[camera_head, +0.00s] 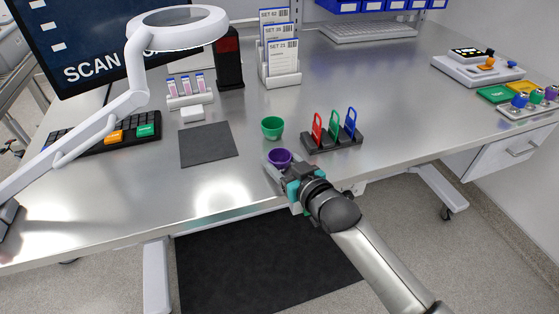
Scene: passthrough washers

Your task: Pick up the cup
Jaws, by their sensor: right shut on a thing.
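A purple cup (280,158) is at the front edge of the metal table, upright as far as I can see. My right gripper (279,165) reaches in from the lower right and is shut on the purple cup, with its fingers at the cup's sides. The gripper covers the cup's lower near part, and I cannot tell whether the cup touches the table. A green cup (272,128) stands upright just behind it, apart from the gripper. My left gripper is not in view.
A black holder (333,141) with red, green and blue tags stands right of the cups. A dark mat (208,144) lies to the left. A white ring lamp (177,29) on an arm overhangs the left side. The table's right middle is clear.

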